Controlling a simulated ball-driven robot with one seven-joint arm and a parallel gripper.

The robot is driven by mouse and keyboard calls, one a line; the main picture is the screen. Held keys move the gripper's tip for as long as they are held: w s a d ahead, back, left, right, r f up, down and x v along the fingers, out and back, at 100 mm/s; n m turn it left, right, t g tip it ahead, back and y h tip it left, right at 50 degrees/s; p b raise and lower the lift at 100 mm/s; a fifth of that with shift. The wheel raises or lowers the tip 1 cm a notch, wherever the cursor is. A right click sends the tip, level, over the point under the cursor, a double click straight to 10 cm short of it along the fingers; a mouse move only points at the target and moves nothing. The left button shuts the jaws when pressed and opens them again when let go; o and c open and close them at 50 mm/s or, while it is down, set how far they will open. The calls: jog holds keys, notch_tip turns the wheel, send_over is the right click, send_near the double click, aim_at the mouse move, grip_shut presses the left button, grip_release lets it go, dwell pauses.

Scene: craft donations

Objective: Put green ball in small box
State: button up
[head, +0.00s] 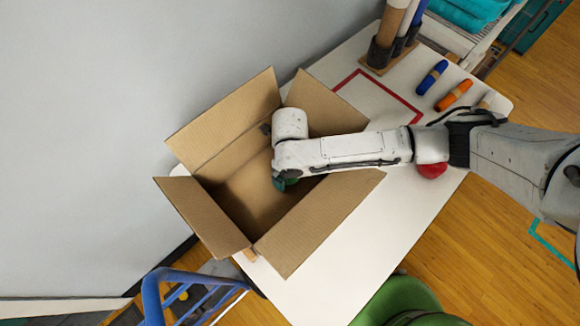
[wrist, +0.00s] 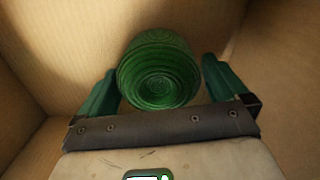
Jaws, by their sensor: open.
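An open cardboard box (head: 225,210) stands on the white table with its flaps spread outward. My gripper (head: 286,181) reaches down inside it, and my arm hides part of the opening. In the wrist view the green ball (wrist: 158,78) is a round, ridged green thing with rings on its face. It lies between the two spread dark green fingers of my gripper (wrist: 160,66), with narrow gaps showing beside it. Cardboard walls surround it. In the head view I cannot tell the ball from the green fingers.
A red rounded thing (head: 432,171) shows below my arm. A red outline (head: 412,105) marks the table (head: 345,245). Blue (head: 432,77) and orange (head: 453,95) rolls lie near tubes in a holder (head: 378,56). A green chair (head: 405,300) stands in front. The wall is close behind the box.

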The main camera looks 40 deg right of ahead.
jog(key=shift+r, duration=0.15)
notch_tip(320, 180, up, 12)
dwell(0.4)
dwell(1.3)
